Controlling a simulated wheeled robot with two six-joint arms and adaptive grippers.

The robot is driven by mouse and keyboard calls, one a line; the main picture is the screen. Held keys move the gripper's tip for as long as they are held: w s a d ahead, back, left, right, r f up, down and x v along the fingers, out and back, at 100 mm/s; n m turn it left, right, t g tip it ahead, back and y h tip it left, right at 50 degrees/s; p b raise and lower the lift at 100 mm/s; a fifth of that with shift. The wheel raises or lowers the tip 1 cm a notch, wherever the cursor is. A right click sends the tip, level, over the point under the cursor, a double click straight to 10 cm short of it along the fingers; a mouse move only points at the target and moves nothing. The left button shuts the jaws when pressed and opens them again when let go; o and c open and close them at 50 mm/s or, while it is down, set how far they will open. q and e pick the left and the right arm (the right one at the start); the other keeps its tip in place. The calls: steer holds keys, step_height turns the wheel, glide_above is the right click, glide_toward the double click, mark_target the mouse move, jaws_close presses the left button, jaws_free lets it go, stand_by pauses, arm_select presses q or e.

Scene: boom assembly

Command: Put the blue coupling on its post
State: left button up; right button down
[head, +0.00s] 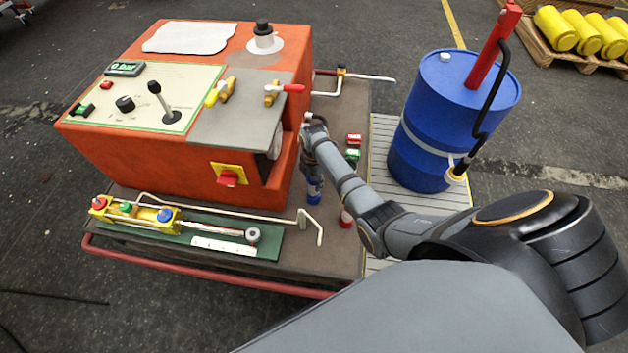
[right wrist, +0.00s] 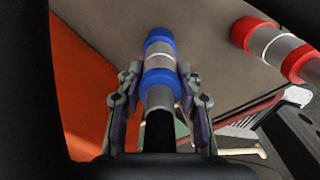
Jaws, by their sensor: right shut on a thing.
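The blue coupling (right wrist: 160,76) has blue bands around a silver body. In the right wrist view it lies between both fingers of my right gripper (right wrist: 159,84), which is shut on it. In the head view my right gripper (head: 312,168) points down beside the orange machine, with the coupling's blue end (head: 314,190) showing below it. I cannot tell whether the coupling touches the deck. A yellow block (head: 135,212) carries red, green and blue caps on the left. I cannot make out which part is the coupling's post. My left gripper is not in view.
A red coupling (right wrist: 275,45) stands close by to the right in the wrist view. A green piece (head: 352,154) and a red piece (head: 354,139) sit behind my right arm. The orange machine (head: 245,165) is just left. A blue drum (head: 420,150) stands at right.

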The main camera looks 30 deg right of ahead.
steer(key=shift+r+p, duration=0.1)
steer(key=shift+p, duration=0.25)
steer(key=shift+f+b, duration=0.45)
steer(key=shift+f, duration=0.25)
steer(key=c, duration=1.2)
jaws_free()
steer(key=shift+o, duration=0.2)
